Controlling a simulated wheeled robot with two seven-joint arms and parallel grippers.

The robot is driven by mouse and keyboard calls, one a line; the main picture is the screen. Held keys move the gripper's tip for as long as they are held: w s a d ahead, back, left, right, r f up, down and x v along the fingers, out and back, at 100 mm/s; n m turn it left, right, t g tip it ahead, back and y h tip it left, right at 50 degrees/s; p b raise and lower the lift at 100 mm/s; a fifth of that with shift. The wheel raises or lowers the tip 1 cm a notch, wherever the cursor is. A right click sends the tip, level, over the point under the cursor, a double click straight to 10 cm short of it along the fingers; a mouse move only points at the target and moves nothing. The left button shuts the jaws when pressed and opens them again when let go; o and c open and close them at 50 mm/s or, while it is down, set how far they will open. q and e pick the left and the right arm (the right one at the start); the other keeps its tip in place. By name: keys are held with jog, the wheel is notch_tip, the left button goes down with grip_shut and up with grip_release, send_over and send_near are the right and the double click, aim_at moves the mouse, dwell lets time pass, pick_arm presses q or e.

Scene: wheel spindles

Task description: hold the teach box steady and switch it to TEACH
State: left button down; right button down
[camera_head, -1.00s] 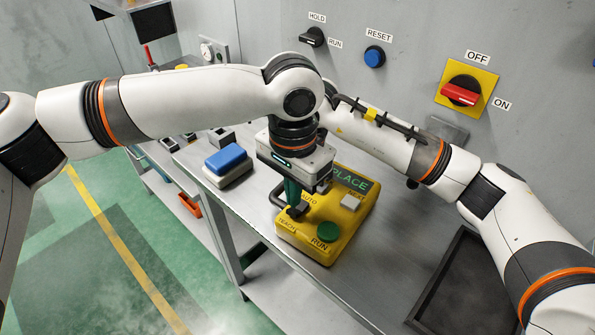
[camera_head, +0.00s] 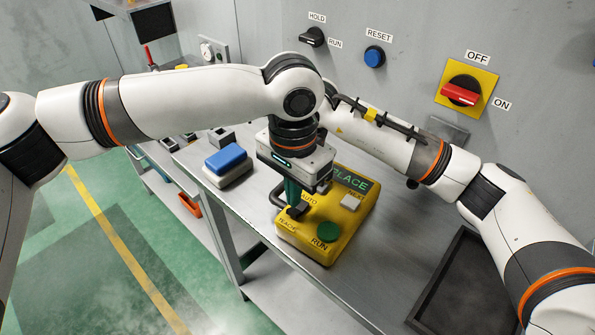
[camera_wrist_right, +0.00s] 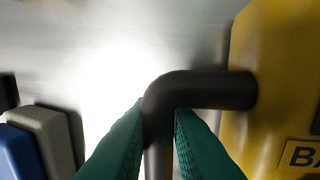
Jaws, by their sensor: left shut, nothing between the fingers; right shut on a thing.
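The yellow teach box (camera_head: 335,225) lies on the grey bench, with a green RUN button (camera_head: 328,232), a pale NEXT button (camera_head: 350,202) and a green screen reading PLACE (camera_head: 350,180). A black selector switch (camera_head: 298,211) sits by the AUTO and TEACH labels; its exact setting is unclear. My left gripper (camera_head: 292,204) points down at the switch, its green fingers shut with nothing between them. My right gripper (camera_wrist_right: 158,135) is shut on the box's dark side handle (camera_wrist_right: 210,89); in the head view my left arm hides it.
A blue-topped box (camera_head: 226,160) stands left of the teach box. A dark tray (camera_head: 440,305) lies to the right. The wall behind carries a HOLD/RUN switch (camera_head: 312,37), a blue RESET button (camera_head: 375,57) and a red OFF/ON switch (camera_head: 461,95).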

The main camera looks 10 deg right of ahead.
pick_arm(q)
jog(key=shift+f, duration=1)
dwell(0.3)
jog(key=shift+r, duration=3.55)
pick_arm(e)
jog(key=c, duration=1.3)
grip_release()
